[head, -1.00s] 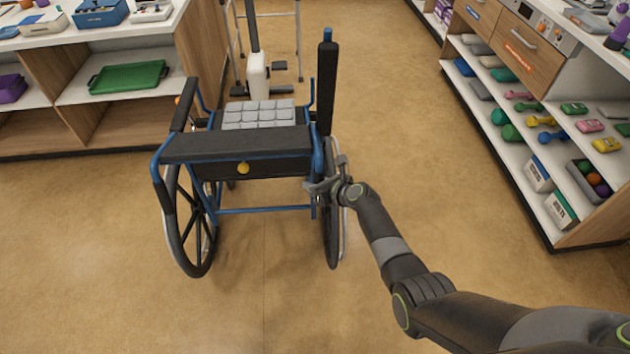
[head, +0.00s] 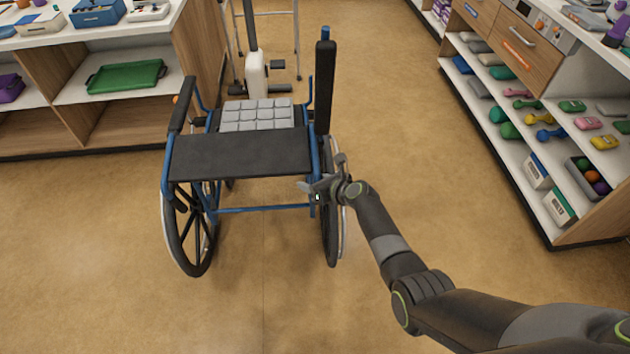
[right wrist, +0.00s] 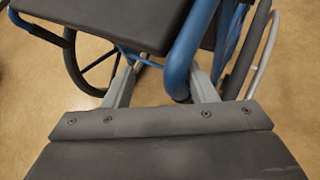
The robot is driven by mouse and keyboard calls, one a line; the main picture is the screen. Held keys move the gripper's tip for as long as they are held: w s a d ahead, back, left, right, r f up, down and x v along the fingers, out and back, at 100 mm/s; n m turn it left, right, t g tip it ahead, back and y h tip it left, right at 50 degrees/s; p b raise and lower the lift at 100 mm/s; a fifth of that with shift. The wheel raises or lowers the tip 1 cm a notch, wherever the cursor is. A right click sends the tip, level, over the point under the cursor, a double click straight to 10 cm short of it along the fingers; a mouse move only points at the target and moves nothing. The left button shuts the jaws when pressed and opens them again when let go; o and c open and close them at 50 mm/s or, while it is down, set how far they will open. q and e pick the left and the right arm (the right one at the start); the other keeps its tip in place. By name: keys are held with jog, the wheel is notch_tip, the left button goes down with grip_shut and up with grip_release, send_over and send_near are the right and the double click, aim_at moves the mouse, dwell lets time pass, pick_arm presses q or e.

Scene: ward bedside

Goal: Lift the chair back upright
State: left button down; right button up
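The chair is a wheelchair with a blue frame and a dark back panel (head: 240,154). The wheelchair stands on its wheels, and the panel shows a broad, sloping flat face. It also shows in the right wrist view (right wrist: 110,18). A blue frame tube (right wrist: 186,55) runs down beside the panel's right edge. My right gripper (head: 312,187) is at the panel's right side, by the right wheel. In the right wrist view its fingers are spread, with the tube's lower end between or just beyond them; contact is unclear. My left gripper is out of view.
A grey segmented seat cushion (head: 257,115) lies beyond the panel. An upright black armrest (head: 325,85) rises at the right. Shelves (head: 120,75) stand at the left and more shelving (head: 535,130) at the right. The floor in front is clear.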

jog(key=shift+r, duration=0.15)
jog(key=shift+s+d+r, duration=0.1)
jog(key=shift+s+r, duration=0.05)
jog(key=p+v, duration=0.5)
jog(key=v, duration=1.1)
jog(key=shift+s, duration=0.35)
jog(key=shift+d+r, duration=0.1)
jog(key=shift+d, duration=0.05)
